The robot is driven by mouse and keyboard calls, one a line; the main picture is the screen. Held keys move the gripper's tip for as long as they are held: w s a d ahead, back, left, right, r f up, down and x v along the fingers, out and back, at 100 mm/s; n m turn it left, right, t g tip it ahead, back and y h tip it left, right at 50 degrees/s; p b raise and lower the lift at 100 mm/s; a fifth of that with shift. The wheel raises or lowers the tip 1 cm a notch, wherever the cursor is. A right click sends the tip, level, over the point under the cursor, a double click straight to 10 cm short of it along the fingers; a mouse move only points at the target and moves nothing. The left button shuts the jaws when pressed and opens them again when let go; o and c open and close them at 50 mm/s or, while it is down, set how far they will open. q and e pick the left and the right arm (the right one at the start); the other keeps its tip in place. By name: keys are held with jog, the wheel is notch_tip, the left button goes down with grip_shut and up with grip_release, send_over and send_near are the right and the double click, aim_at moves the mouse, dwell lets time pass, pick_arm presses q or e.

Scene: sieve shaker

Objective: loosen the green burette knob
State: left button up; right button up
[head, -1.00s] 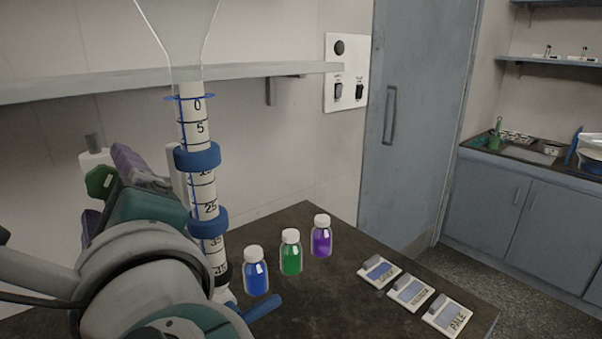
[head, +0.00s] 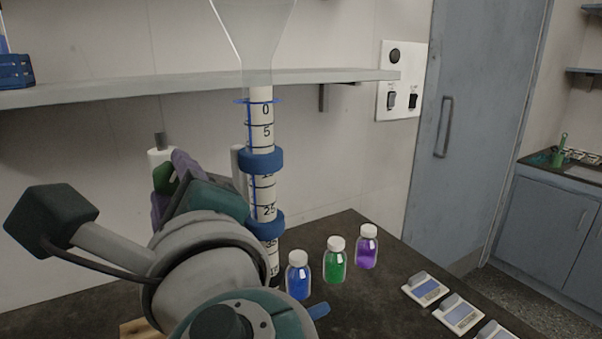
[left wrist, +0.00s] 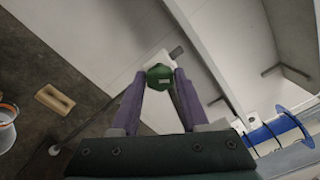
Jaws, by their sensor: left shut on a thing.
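The green burette knob (head: 166,179) is left of the burette, in front of a white block (head: 159,158) with a grey rod. In the left wrist view the knob (left wrist: 158,75) sits between the purple fingertips. My left gripper (head: 168,184) is shut on the knob; it also shows in the left wrist view (left wrist: 160,78). My wrist partly hides the knob in the head view. The burette (head: 261,190) stands upright with blue rings and a scale; my arm hides its lower end. My right gripper is not in view.
A blue bottle (head: 298,278), a green bottle (head: 335,262) and a purple bottle (head: 367,248) stand on the dark bench right of the burette. Labelled blocks (head: 425,288) lie farther right. A wall shelf (head: 180,88) runs behind the burette.

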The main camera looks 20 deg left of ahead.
pick_arm(q)
jog(key=shift+f+n, duration=0.1)
jog(key=shift+n, duration=0.2)
grip_shut()
jog(key=n+b, duration=0.2)
jog(key=shift+f+n, duration=0.1)
jog(key=shift+n, duration=0.2)
jog(key=shift+n+b, duration=1.2)
jog(key=shift+n, duration=0.7)
jog(key=o, duration=1.1)
grip_release()
jog(key=shift+o, duration=0.2)
jog(key=shift+r, duration=0.2)
